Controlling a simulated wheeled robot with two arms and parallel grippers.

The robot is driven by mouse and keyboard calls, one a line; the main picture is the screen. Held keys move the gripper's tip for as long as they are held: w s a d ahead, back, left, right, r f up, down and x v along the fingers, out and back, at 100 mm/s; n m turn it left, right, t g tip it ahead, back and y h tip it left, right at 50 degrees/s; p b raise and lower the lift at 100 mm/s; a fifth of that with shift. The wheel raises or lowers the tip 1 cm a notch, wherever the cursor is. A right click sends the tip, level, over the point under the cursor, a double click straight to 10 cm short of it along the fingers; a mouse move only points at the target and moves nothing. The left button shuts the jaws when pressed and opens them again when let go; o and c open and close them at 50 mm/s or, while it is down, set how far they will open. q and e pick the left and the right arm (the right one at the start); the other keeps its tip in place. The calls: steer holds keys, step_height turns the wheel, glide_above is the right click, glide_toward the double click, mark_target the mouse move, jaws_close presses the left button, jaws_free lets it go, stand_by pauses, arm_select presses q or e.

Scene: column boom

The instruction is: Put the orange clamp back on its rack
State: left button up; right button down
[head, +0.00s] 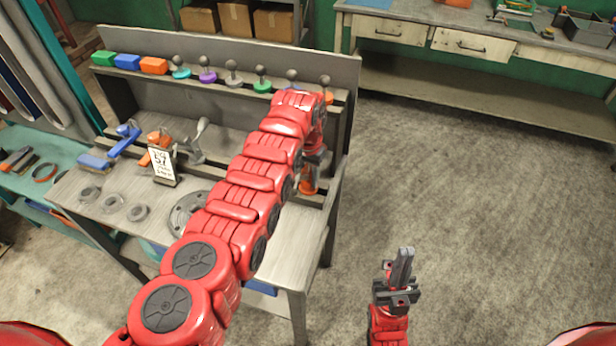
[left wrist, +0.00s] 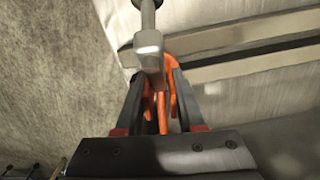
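My left arm reaches across the workbench, and its gripper (head: 314,160) is by the right end of the bench. In the left wrist view its two fingers (left wrist: 155,85) are on both sides of the orange clamp (left wrist: 172,88) and look closed on it. A grey metal piece (left wrist: 150,50) covers part of the clamp there; I cannot tell whether it belongs to it. In the head view the orange clamp (head: 308,187) shows just below the gripper. My right gripper (head: 402,268) is shut and empty over the floor.
The bench's upper shelf (head: 215,82) holds coloured blocks and several knobbed pieces. Another orange tool (head: 155,150), a blue tool (head: 124,142), a grey tool (head: 196,146) and a numbered card (head: 162,165) are on the bench. The floor (head: 470,190) at right is clear.

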mark_target(308, 169)
arm_select(q)
steer(key=shift+o, duration=0.9)
steer(key=shift+r, duration=0.1)
steer(key=shift+r+p, duration=0.8)
steer(key=shift+r, duration=0.4)
steer(key=shift+r+p, duration=0.45)
steer(key=shift+r, duration=2)
steer(key=o, duration=0.6)
steer(key=shift+c, duration=0.2)
